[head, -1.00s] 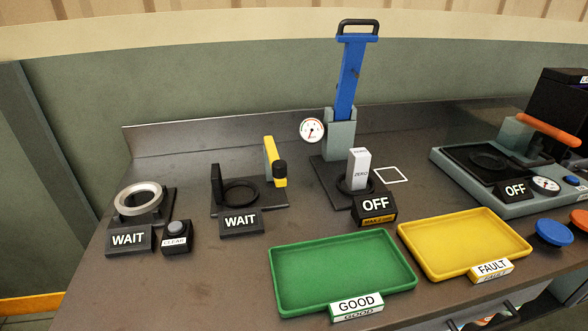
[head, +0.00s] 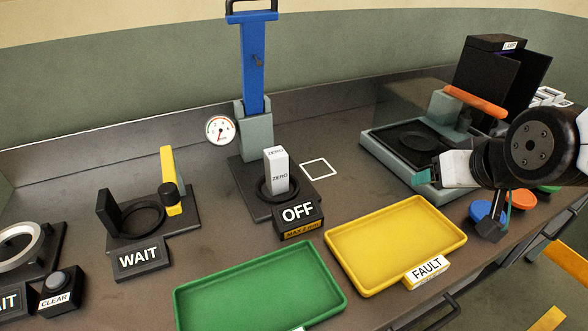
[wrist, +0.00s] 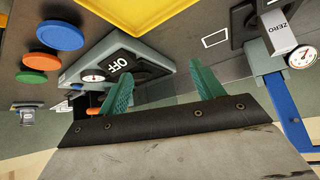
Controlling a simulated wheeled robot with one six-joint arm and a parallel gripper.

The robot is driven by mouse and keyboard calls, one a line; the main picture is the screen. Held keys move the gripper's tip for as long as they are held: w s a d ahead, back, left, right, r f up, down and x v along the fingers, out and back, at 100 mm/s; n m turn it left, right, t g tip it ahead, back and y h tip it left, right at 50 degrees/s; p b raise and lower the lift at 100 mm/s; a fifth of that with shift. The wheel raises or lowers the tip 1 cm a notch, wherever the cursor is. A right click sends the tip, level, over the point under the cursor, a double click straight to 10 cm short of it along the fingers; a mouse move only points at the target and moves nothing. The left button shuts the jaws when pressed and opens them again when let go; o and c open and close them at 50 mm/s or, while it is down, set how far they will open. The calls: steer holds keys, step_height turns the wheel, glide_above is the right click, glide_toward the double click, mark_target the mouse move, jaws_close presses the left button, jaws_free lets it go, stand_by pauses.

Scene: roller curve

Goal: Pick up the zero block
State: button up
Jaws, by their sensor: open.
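The zero block (head: 276,171) is a white upright block marked ZERO. It stands in the dark ring on the black base of the blue-handled press, behind the OFF sign (head: 298,213). In the wrist view the zero block (wrist: 281,38) shows at the upper right, upside down. My gripper (wrist: 163,85) has two green fingers spread apart with nothing between them. In the head view my gripper (head: 432,172) is at the right, over the grey device, well away from the block. The dark arm links hide part of that area.
A white square outline (head: 319,169) lies just right of the press. The yellow FAULT tray (head: 395,245) and green GOOD tray (head: 260,300) are in front. The blue press column (head: 252,65) rises behind the block, with a round gauge (head: 220,130) beside it.

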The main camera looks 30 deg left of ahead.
steer(key=a+f+n+t+y, duration=0.1)
steer(key=a+f+n+y, duration=0.15)
steer(key=a, duration=1.25)
steer(key=n+t+y, duration=0.1)
steer(key=n+y, duration=0.1)
steer(key=y, duration=0.3)
glide_toward(279, 159)
steer(key=shift+h, duration=0.25)
steer(key=x, duration=0.4)
steer(key=shift+w+a, duration=0.1)
steer(key=shift+w, duration=0.25)
steer(key=shift+a, duration=0.4)
steer(key=x, duration=0.7)
steer(key=shift+a+f, duration=0.15)
steer(key=shift+f, duration=0.05)
steer(key=c, duration=1.4)
steer(key=shift+r, duration=0.1)
jaws_close()
